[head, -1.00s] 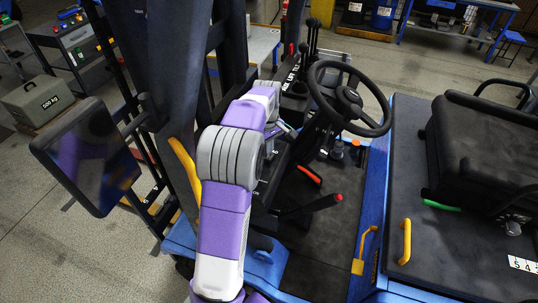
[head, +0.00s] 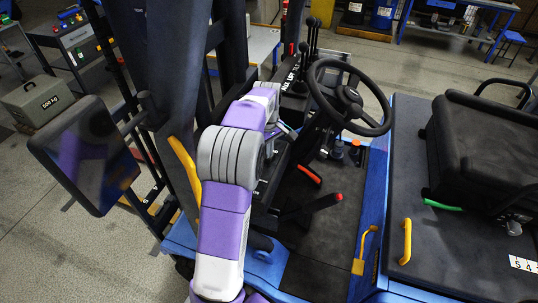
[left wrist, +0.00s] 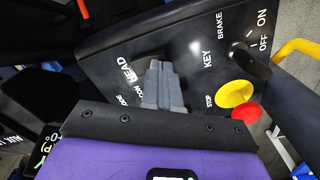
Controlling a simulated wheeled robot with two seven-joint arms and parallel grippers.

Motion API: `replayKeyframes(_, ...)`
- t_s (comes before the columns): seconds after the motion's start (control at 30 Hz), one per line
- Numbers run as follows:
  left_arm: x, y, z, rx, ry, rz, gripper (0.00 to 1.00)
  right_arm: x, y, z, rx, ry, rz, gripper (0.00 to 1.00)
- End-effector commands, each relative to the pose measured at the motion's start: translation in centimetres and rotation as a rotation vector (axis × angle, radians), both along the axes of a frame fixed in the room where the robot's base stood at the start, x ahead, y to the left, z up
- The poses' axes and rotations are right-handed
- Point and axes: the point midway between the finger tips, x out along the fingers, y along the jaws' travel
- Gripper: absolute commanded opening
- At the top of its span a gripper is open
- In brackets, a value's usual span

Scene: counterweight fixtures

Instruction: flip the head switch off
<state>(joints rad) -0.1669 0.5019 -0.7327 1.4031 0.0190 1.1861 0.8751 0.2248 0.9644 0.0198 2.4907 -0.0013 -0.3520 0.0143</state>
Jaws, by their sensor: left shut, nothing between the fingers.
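The dark control panel (left wrist: 200,50) fills the upper part of the left wrist view, with white labels HEAD, KEY, STOP, BRAKE, ON and OFF. My left gripper (left wrist: 164,64) is shut and empty, its grey fingertips over the panel beside the HEAD label (left wrist: 128,76). The head switch itself cannot be made out; the fingers may hide it. I cannot tell whether the fingertips touch the panel. In the head view my left gripper (head: 287,130) is small and partly hidden, left of the steering wheel. My right gripper is not in view.
A black knob (left wrist: 250,60) sits by ON and OFF, near a yellow-based stop button (left wrist: 245,112) with a red top. The steering wheel (head: 376,130), black levers (head: 312,40), red-tipped lever (head: 315,204) and yellow-edged post (head: 183,165) crowd the cab. The seat (head: 480,140) is at right.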

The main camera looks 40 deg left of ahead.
Motion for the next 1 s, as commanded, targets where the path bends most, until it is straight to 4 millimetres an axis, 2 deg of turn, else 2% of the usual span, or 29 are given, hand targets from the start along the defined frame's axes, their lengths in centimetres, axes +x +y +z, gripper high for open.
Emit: replayKeyframes(1.0,0.0,0.0,-1.5,0.000,0.001,0.000,0.00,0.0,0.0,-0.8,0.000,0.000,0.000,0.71)
